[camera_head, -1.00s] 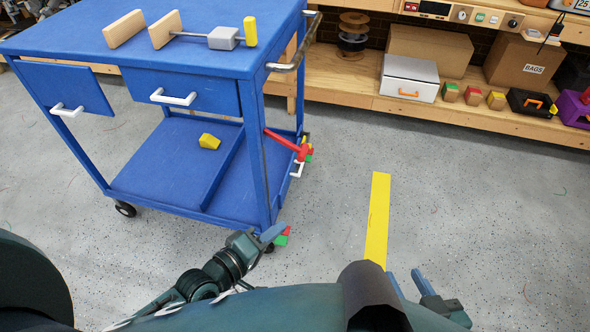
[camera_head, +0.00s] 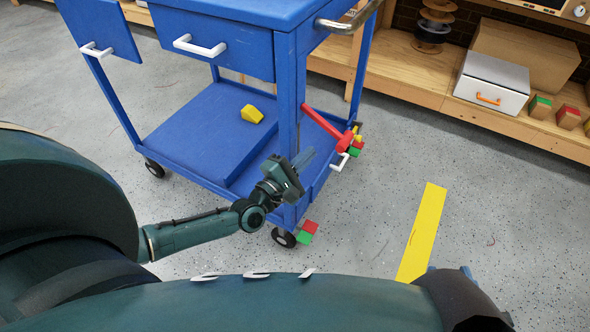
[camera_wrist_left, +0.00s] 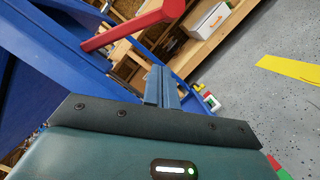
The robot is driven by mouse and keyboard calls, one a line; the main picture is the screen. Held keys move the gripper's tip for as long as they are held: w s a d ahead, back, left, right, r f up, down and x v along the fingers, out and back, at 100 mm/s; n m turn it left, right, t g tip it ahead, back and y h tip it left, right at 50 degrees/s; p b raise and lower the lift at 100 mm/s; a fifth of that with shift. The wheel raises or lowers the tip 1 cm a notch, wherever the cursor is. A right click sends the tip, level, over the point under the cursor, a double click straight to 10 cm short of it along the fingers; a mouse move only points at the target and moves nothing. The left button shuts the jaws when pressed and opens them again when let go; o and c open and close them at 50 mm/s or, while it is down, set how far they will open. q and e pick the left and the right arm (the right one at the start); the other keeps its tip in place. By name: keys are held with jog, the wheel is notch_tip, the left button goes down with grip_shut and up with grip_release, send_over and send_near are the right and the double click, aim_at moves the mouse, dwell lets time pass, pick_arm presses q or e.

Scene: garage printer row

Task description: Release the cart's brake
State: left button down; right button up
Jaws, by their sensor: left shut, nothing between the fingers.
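The blue cart (camera_head: 285,85) stands in front of me on its casters. A red bar with a thick red end (camera_head: 345,141) slants out from its right side, and this red bar also shows in the left wrist view (camera_wrist_left: 130,24). A red and green pedal (camera_head: 308,232) sits at the near right caster (camera_head: 284,237). Similar coloured parts (camera_head: 355,149) show at the far right corner. My right gripper is mostly hidden behind my own body at the bottom right.
A yellow wedge (camera_head: 252,114) lies on the cart's lower shelf. A yellow floor strip (camera_head: 424,230) lies on open grey floor. A wooden bench (camera_head: 400,75) with boxes stands behind.

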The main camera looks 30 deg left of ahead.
aim_at(326, 125)
pick_arm(q)
jog(key=shift+w+d+r+p, duration=0.2)
jog(key=shift+w+d+r, duration=0.2)
jog(key=shift+d, duration=0.3)
jog(key=shift+w+d+r+p, duration=0.15)
jog(key=shift+w+d+r, duration=0.25)
jog(key=shift+d, duration=0.3)
jog(key=shift+w+d+r+p, duration=0.25)
jog(key=shift+w+d, duration=0.25)
jog(key=shift+d, duration=0.2)
pick_arm(e)
jog(key=shift+s+g, duration=0.15)
jog(key=shift+g, duration=0.15)
pick_arm(q)
jog(key=shift+d, duration=0.1)
